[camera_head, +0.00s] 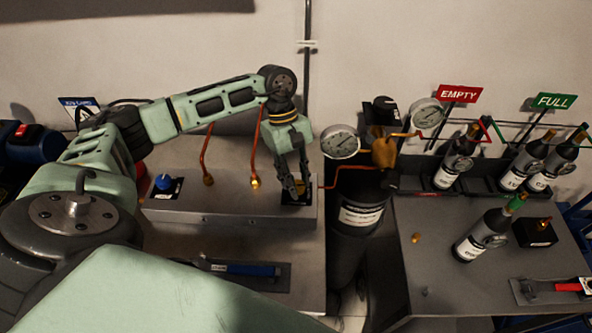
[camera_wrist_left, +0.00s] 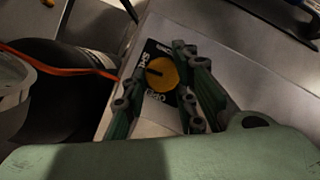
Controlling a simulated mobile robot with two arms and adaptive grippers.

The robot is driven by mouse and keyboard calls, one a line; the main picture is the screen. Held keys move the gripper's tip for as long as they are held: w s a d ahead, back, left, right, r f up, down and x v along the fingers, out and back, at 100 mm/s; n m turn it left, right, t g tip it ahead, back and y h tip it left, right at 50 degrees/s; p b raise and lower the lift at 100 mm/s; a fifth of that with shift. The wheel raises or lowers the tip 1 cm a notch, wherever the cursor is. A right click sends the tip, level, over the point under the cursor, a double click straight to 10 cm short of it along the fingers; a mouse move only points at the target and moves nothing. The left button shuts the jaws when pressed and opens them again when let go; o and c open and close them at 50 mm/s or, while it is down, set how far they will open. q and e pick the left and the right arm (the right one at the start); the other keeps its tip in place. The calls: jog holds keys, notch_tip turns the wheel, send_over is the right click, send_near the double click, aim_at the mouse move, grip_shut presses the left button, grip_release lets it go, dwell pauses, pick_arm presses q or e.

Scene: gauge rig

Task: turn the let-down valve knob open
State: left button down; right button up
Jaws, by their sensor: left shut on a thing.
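The yellow valve knob (camera_wrist_left: 161,74) sits on a black label plate (camera_wrist_left: 153,50) with white lettering, some of it reading like "OPEN". A dark pointer mark shows on the knob's face. In the head view the plate (camera_head: 297,202) lies at the right end of the long grey panel box (camera_head: 230,210), and the knob is mostly hidden by my fingers. My left gripper (camera_head: 291,192) points down there, shut on the knob. In the left wrist view my gripper (camera_wrist_left: 156,80) has one finger on each side of the knob. My right gripper is not in view.
A black cylinder (camera_head: 352,215) and a round gauge (camera_head: 340,141) stand close right of my gripper.

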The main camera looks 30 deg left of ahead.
pick_arm(q)
jog(key=shift+w+n+t+h+b, duration=0.2)
jog(key=shift+n+t+h+b, duration=0.1)
jog(key=shift+n+b, duration=0.45)
jog(key=n+t+b, duration=0.1)
jog(key=n+b, duration=0.2)
jog(key=b, duration=0.1)
jog(key=n+t+b, duration=0.2)
jog(key=n+b, duration=0.1)
jog(key=n, duration=0.1)
jog(key=n+t+b, duration=0.1)
jog(key=n+b, duration=0.3)
jog(key=shift+s+a+n+y+b, duration=0.25)
jog(key=shift+s+y+b, duration=0.1)
jog(key=shift+s+y, duration=0.05)
jog(key=n+b, duration=0.1)
jog(key=n+t+b, duration=0.1)
jog(key=n, duration=0.1)
jog(key=shift+s+r+y, duration=0.1)
jog(key=shift+r+y, duration=0.1)
jog(key=shift+y, duration=0.2)
jog(key=shift+r+n+y+b, duration=0.1)
jog(key=shift+n+y+b, duration=0.2)
jog(key=shift+n+b, duration=0.35)
jog(key=c, duration=1.6)
grip_release()
jog(key=shift+s+a, duration=0.1)
jog(key=shift+f, duration=0.2)
